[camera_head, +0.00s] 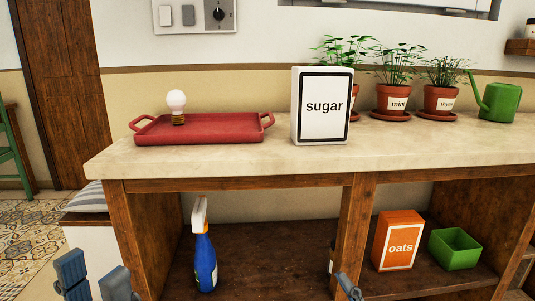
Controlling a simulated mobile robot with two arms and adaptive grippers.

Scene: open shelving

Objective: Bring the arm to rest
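My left gripper (95,275) shows at the bottom left corner, with two blue-grey fingers apart and nothing visible between them. It is in front of the shelving's left end, lower than the countertop. A small grey part of my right gripper (348,287) shows at the bottom edge, in front of the middle post. Too little of it shows to tell whether it is open or shut. Most of both arms is out of view.
The pale countertop (225,160) holds a red tray (200,129) with a light bulb (176,105), a sugar box (322,106), potted herbs (391,99) and a green watering can (499,101). Below are a spray bottle (204,255), an oats box (398,241) and a green bin (455,250).

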